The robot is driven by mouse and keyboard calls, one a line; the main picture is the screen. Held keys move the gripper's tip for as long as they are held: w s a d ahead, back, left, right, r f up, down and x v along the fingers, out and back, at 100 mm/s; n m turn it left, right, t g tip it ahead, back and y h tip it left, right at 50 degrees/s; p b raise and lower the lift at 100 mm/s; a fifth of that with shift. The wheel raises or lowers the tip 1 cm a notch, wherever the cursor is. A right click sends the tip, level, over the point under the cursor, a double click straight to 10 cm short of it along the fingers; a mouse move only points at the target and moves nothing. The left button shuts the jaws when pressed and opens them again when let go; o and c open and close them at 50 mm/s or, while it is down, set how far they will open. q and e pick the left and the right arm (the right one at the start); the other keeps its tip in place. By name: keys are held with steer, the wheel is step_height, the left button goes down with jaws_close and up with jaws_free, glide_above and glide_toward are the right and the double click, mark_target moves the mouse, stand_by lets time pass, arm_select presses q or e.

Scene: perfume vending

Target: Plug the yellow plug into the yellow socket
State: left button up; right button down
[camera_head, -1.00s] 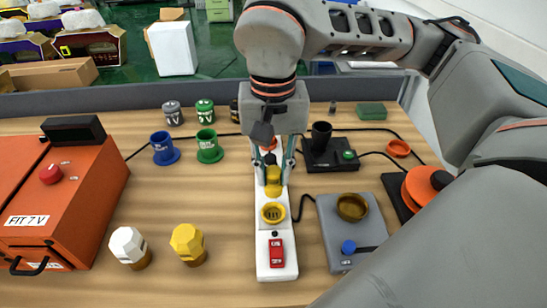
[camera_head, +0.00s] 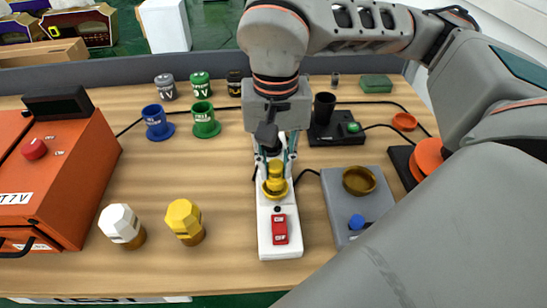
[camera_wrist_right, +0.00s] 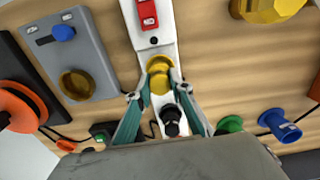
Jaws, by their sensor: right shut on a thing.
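The yellow plug (camera_head: 274,169) is held between the fingertips of my right gripper (camera_head: 275,158), which is shut on it. The yellow socket (camera_head: 275,190) is a round yellow cup on the white power strip (camera_head: 265,227). In the head view the plug overlaps the far part of the socket. In the right wrist view the plug (camera_wrist_right: 161,84) overlaps the rim of the socket (camera_wrist_right: 159,64), between the fingertips (camera_wrist_right: 160,97). I cannot tell how deep the plug sits, or whether it is in the socket. My left gripper is not in view.
A red switch (camera_head: 280,229) is on the strip's near end. A grey box (camera_head: 350,210) stands close right. White (camera_head: 120,224) and yellow (camera_head: 184,219) knob-like pieces stand left, near an orange machine (camera_head: 50,180). Blue (camera_head: 157,124) and green (camera_head: 205,121) cups stand farther back.

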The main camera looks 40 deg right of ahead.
steer(key=shift+f, duration=0.1)
stand_by(1.1)
steer(key=shift+f, duration=0.4)
stand_by(0.6)
steer(key=shift+f+b, duration=0.2)
steer(key=shift+b, duration=0.1)
stand_by(0.4)
stand_by(0.8)
steer(key=c, duration=1.7)
jaws_free()
steer(key=o, duration=0.5)
steer(key=shift+c, duration=0.2)
